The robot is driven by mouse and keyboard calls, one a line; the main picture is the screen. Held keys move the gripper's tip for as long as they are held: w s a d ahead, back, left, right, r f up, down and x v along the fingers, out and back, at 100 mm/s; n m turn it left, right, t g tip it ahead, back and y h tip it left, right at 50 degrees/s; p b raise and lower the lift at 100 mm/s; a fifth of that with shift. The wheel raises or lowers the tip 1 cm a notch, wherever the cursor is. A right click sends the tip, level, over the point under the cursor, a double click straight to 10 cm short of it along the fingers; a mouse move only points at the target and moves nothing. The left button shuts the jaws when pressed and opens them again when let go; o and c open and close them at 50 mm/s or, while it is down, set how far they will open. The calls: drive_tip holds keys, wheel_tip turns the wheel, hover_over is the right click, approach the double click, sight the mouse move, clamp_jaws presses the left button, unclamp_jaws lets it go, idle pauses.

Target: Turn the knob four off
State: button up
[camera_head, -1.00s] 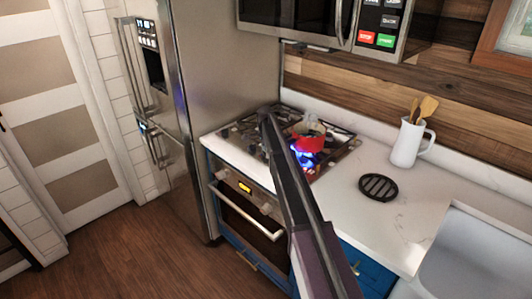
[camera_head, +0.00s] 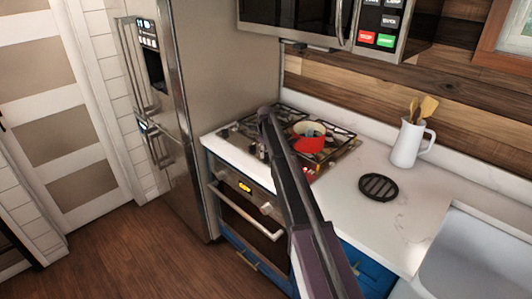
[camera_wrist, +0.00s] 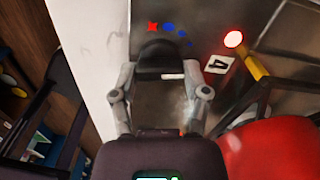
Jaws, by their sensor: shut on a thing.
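The dark knob (camera_wrist: 160,56) by the label 4 (camera_wrist: 218,64) shows in the wrist view on the stove's metal top. My gripper (camera_wrist: 161,72) is shut on it, one finger on each side. A red star mark and blue marks lie just beyond the knob. A round red light (camera_wrist: 234,39) glows beside the label. In the head view my arm hides the knob. The stove (camera_head: 346,146) shows no flame under the red pot (camera_head: 309,144).
The red pot also shows in the wrist view (camera_wrist: 275,150), close to the right of my gripper. A black trivet (camera_head: 378,187) and a white jug with wooden utensils (camera_head: 408,143) stand on the counter (camera_head: 350,215). A fridge (camera_head: 225,90) is at the left.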

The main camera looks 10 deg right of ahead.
drive_tip(key=shift+m, duration=1.2)
drive_tip(key=o, duration=1.2)
drive_tip(key=shift+c, duration=0.2)
drive_tip(key=shift+n, duration=0.3)
